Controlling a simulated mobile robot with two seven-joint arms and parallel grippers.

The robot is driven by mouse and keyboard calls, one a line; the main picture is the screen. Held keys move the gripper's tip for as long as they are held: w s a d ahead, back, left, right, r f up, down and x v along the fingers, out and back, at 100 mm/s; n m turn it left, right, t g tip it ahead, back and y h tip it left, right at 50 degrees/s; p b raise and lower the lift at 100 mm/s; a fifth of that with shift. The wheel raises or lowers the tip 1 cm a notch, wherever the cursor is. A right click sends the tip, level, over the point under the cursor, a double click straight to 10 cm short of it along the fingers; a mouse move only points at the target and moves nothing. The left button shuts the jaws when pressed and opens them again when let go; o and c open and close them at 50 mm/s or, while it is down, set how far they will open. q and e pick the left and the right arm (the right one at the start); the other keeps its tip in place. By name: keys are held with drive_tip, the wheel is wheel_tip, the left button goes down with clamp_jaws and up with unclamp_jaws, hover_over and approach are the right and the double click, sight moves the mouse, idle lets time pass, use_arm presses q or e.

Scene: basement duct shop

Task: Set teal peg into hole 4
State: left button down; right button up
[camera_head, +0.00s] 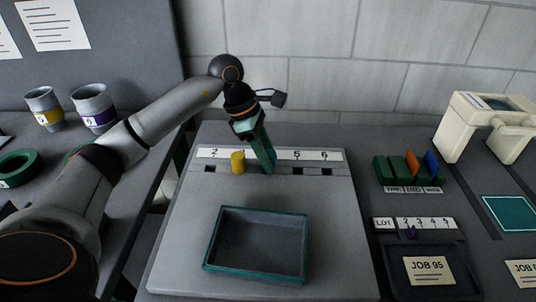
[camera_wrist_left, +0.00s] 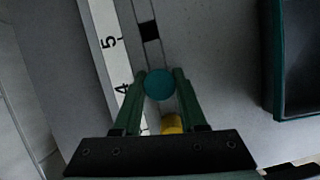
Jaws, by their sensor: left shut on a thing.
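The teal peg (camera_head: 272,160) is in my left gripper (camera_head: 266,163), whose green fingers are shut on it. In the left wrist view the peg's round teal face (camera_wrist_left: 159,84) shows between the fingertips, beside the printed 4. The peg is at the row of holes in the grey board (camera_head: 190,230); whether its lower end is inside hole 4 cannot be told. Hole 4 is hidden by the peg and fingers. A yellow peg (camera_head: 238,162) stands in the row just left of the teal peg. My right gripper is not in view.
Dark square holes show by 2 (camera_head: 210,169), 5 (camera_head: 298,171) and 6 (camera_head: 326,172). An empty teal-rimmed tray (camera_head: 255,275) sits at the front of the board. Coloured cards in a green rack (camera_head: 383,170) and a dark job tray (camera_head: 392,262) are to the right.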

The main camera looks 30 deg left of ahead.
use_arm(q)
drive_tip(key=shift+f+b, duration=0.35)
drive_tip(key=shift+f, duration=0.25)
drive_tip(key=shift+c, duration=1.9)
unclamp_jaws()
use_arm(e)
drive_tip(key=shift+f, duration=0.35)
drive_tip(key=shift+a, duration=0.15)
use_arm(q)
drive_tip(key=p+v, duration=0.1)
drive_tip(key=v, duration=1.1)
drive_tip(key=shift+a+r, duration=0.15)
drive_tip(key=shift+r, duration=0.1)
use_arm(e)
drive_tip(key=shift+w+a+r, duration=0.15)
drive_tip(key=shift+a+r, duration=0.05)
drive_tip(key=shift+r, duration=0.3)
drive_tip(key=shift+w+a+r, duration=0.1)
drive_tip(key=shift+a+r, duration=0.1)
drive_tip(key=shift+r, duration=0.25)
use_arm(q)
drive_tip(key=shift+s, duration=0.1)
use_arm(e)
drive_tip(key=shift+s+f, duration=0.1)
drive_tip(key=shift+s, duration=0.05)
use_arm(q)
drive_tip(key=shift+s+f, duration=0.1)
drive_tip(key=shift+s, duration=0.05)
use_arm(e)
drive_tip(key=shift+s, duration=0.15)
